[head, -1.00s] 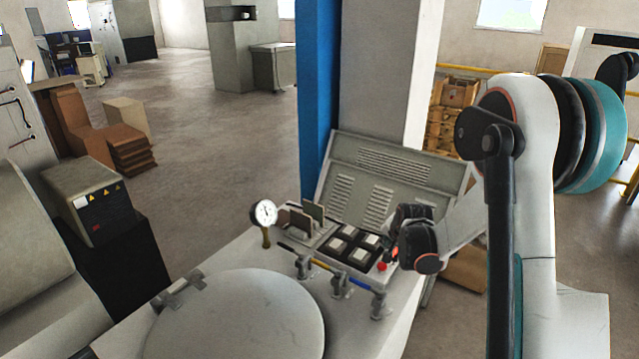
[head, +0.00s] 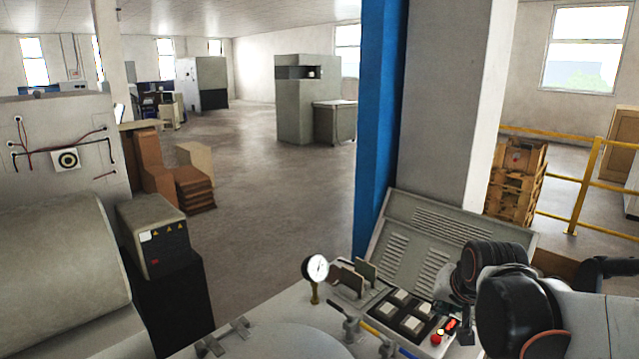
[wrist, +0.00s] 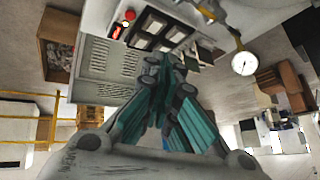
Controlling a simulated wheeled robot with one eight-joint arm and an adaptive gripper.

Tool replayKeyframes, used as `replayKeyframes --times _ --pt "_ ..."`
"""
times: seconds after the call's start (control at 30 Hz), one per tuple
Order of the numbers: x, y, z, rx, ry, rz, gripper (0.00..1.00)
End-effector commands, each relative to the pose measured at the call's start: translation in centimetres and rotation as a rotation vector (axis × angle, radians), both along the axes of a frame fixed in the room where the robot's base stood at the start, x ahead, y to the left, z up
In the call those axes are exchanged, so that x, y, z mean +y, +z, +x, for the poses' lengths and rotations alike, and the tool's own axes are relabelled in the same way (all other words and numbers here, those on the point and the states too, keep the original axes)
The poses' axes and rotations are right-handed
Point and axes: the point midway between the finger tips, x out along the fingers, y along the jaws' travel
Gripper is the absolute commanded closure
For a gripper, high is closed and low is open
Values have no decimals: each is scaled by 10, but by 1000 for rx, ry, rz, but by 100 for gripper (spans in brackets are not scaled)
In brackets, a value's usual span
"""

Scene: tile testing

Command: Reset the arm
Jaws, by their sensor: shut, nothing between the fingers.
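My arm reaches in from the lower right of the head view, with black rounded joints (head: 520,310) beside the panel. My gripper is not clearly seen there. In the wrist view my gripper (wrist: 165,64) has teal fingers that come together at their tips, with nothing between them. The fingers point toward the machine's control panel. That panel (head: 405,313) carries square light buttons and a red button (head: 437,339). The red button also shows in the wrist view (wrist: 129,15). I cannot tell the gap between the fingertips and the panel.
A dial gauge (head: 316,268) stands at the panel's left. A slatted sloping cover (head: 440,235) and a blue pillar (head: 376,130) rise behind it. A grey box (head: 153,235) stands at left. Wooden crates (head: 515,180) and a yellow rail (head: 585,190) are at right. Open floor (head: 265,200) lies beyond.

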Motion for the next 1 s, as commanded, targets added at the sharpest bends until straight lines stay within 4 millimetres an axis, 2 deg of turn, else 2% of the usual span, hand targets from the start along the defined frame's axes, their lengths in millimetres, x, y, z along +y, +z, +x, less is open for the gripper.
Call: replayKeyframes --times 0.03,0.3,0.7,0.9,1.0 --pt "6 6 -14 2 23 -12 100" --pt "28 24 -78 11 146 -85 100" --pt "50 22 -166 20 322 -188 100" --pt "54 18 -188 22 370 -217 100" --pt "54 18 -188 22 370 -217 100"
